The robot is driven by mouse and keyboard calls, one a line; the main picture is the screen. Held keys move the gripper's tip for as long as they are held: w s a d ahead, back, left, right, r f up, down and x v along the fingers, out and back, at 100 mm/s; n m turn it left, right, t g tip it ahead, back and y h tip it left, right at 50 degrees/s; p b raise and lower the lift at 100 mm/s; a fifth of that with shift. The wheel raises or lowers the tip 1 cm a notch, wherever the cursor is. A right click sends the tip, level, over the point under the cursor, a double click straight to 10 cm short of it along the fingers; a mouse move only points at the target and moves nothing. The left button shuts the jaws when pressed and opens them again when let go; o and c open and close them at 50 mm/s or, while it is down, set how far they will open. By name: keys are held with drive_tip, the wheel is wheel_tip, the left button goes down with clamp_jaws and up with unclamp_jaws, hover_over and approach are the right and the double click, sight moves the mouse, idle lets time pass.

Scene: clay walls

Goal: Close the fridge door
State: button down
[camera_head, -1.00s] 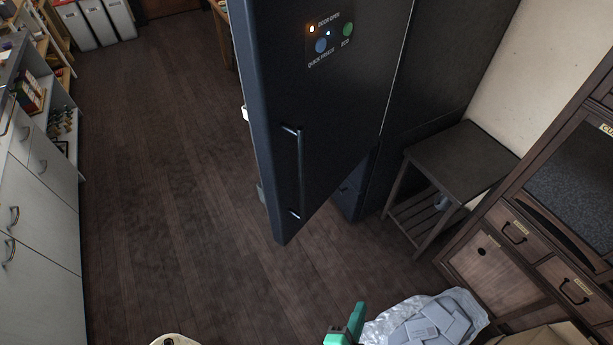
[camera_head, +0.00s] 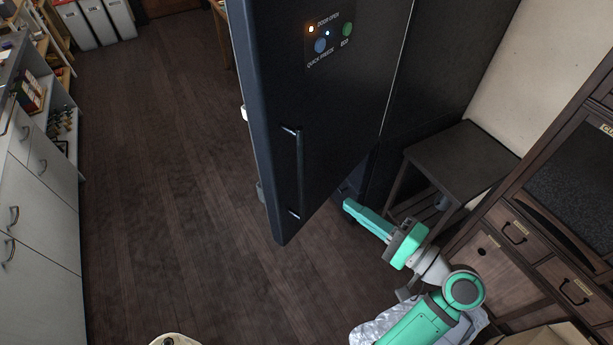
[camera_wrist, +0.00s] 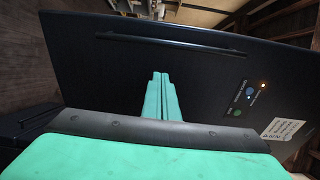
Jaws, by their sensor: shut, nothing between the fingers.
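The dark blue fridge door (camera_head: 340,110) stands open in the head view, its free edge toward the left. It has a vertical bar handle (camera_head: 299,172) and a lit panel (camera_head: 331,34) reading "DOOR OPEN". My green gripper (camera_head: 348,205) is shut and empty, to the right of the handle near the door's lower end. In the wrist view, the closed fingers (camera_wrist: 161,78) point at the outer face of the door (camera_wrist: 215,85), with the handle (camera_wrist: 170,43) beyond the tips. I cannot tell whether the fingers touch the door.
A small dark side table (camera_head: 462,158) and a wooden cabinet (camera_head: 540,225) stand on the right. A plastic bag (camera_head: 368,328) lies under my arm. Grey drawers (camera_head: 38,220) line the left. The wooden floor (camera_head: 165,190) left of the door is clear.

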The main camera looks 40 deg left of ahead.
drive_tip(key=r+n+g, duration=0.1)
approach(295, 170)
drive_tip(key=a, duration=0.6)
drive_tip(key=shift+s, duration=0.1)
drive_tip(key=shift+a, duration=0.2)
idle(0.3)
